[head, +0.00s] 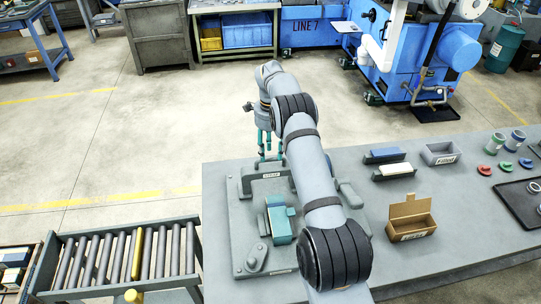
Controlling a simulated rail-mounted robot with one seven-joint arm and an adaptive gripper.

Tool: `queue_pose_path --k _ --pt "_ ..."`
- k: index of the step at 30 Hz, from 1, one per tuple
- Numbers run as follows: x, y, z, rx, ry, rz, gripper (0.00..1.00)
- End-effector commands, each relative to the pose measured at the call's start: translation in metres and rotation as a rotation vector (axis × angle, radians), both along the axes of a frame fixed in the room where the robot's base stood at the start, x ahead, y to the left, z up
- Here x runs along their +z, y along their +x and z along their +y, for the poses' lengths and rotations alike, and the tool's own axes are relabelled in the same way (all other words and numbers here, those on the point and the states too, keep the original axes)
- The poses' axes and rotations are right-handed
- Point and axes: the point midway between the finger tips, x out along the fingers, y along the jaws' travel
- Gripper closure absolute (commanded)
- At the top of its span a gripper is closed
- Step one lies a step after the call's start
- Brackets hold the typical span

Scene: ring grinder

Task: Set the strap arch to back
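A grey fixture plate (240,215) lies on the left end of the bench. At its back edge stands a low grey arch-shaped bar (248,178) with a small label, which looks like the strap arch. My gripper (270,157), with teal fingers pointing down, is just above and behind this bar. The fingers look spread apart with nothing between them. Whether they touch the bar is unclear. A teal-blue block (279,224) sits in the middle of the plate, and a grey knob or lever (255,259) is near its front. My arm hides the plate's right part.
To the right on the bench are a blue-topped block (382,155), a white-topped block (394,171), a grey bin (440,153), an open cardboard box (410,218), coloured rings (505,168) and a dark tray (520,203). A roller conveyor (120,258) stands left.

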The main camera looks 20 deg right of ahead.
Motion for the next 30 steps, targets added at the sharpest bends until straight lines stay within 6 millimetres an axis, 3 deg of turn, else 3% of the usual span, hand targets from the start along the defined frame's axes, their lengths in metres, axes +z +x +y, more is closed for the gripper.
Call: queue_pose_path --k 3,9,18,22,26,30 --pt "0.022 0.002 0.000 0.001 0.000 -0.005 0.60" --pt "0.045 0.001 0.000 0.000 -0.001 -0.003 0.60" --pt "0.050 0.000 0.000 0.001 0.000 -0.001 0.60" --pt "0.043 -0.005 0.002 -0.004 0.016 0.019 0.67" --pt "0.008 -0.044 0.019 -0.034 0.142 0.149 0.71" --pt "-0.031 -0.122 0.069 -0.142 0.464 0.406 0.71"
